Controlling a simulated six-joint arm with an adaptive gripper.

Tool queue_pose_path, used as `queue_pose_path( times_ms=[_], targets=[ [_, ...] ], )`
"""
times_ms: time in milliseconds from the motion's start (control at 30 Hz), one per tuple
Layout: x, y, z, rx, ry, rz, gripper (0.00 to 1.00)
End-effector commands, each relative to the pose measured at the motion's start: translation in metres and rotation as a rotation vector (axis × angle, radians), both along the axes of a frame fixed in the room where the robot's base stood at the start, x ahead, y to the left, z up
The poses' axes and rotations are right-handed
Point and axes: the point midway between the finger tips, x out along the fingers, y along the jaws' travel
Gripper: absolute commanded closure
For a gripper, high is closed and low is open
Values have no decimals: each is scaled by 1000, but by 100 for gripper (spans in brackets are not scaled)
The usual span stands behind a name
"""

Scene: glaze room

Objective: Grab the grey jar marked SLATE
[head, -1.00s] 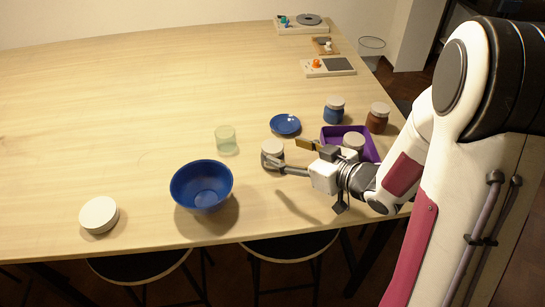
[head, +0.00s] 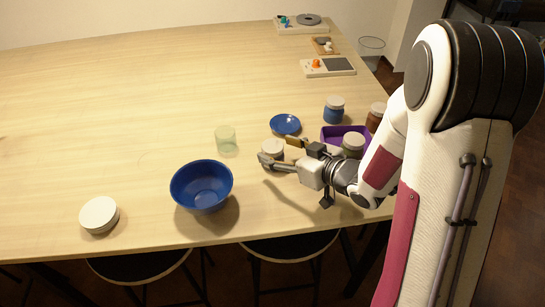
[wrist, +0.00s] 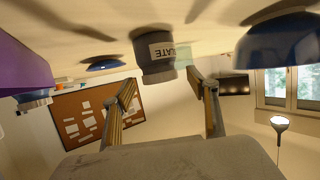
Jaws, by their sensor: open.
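The grey jar (head: 272,147) with a pale lid stands on the table right at my gripper's fingertips. In the wrist view, which is upside down, the grey jar (wrist: 157,72) shows a white label with the letters "LATE" legible. My gripper (head: 275,153) is open, with one finger on the near side of the jar and the other on its far side. In the wrist view the two fingers of my gripper (wrist: 163,88) stand apart, with the jar in the gap ahead. I cannot tell whether either finger touches it.
A blue jar (head: 334,113) and a brown jar (head: 374,122) are behind. A blue saucer (head: 285,124), glass (head: 226,141) and blue bowl (head: 202,188) are nearby. The left table is mostly clear.

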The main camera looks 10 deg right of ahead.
Motion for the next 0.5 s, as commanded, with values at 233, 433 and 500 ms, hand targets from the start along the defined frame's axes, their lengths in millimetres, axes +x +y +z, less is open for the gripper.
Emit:
queue_pose_path(
  times_ms=[233, 433, 500],
  targets=[
    [19, 13, -10, 0, 1, 1, 41],
    [24, 16, -12, 0, 1, 0, 41],
    [24, 16, -12, 0, 0, -1, 41]
  ],
)
